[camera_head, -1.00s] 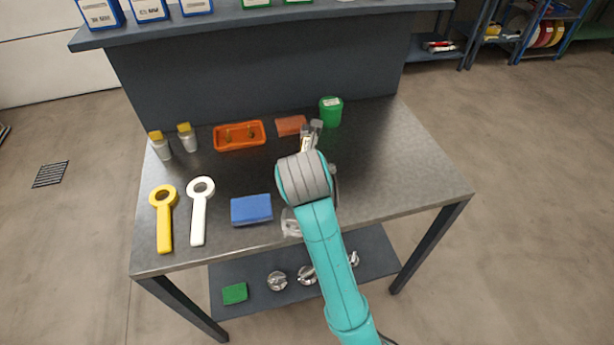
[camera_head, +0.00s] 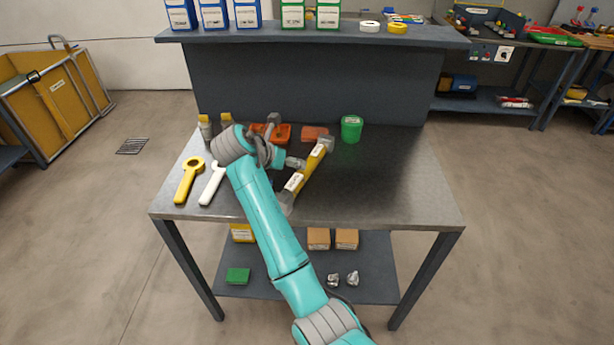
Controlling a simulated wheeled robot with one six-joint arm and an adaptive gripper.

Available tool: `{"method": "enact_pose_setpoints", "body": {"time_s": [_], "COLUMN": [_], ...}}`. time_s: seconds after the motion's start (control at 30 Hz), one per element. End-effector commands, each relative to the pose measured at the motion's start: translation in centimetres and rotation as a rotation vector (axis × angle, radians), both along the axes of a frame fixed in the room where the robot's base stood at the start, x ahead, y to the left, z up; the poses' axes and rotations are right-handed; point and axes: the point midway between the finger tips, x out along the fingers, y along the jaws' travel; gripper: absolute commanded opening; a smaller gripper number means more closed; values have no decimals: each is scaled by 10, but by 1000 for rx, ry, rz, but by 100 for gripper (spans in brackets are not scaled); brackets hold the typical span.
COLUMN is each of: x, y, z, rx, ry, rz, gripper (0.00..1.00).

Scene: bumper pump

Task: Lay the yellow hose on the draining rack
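I cannot make out a draining rack in view.
An orange tray (camera_head: 284,133), a red-orange block (camera_head: 314,133) and a green tub (camera_head: 351,129) stand at the back. Yellow (camera_head: 187,183) and white (camera_head: 208,187) ring-headed tools lie at left. My arm crosses the front left. The bench's right side (camera_head: 405,180) is clear.

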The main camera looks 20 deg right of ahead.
Motion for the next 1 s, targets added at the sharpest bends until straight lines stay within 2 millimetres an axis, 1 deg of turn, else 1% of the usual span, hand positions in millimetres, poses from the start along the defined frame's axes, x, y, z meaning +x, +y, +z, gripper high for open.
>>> {"method": "enact_pose_setpoints", "body": {"time_s": [0.2, 0.3, 0.53, 0.8, 1.0], "x": [14, 19, 25, 40, 44], "y": [-20, -26, -34, -54, -59], "z": [-23, -31, -41, -67, -73], "rx": [-1, -1, 1, 0, 0], "ry": [3, 3, 2, 2, 1], "rz": [-2, -2, -1, -2, -1], "gripper": [72, 72, 72, 72, 72]}}
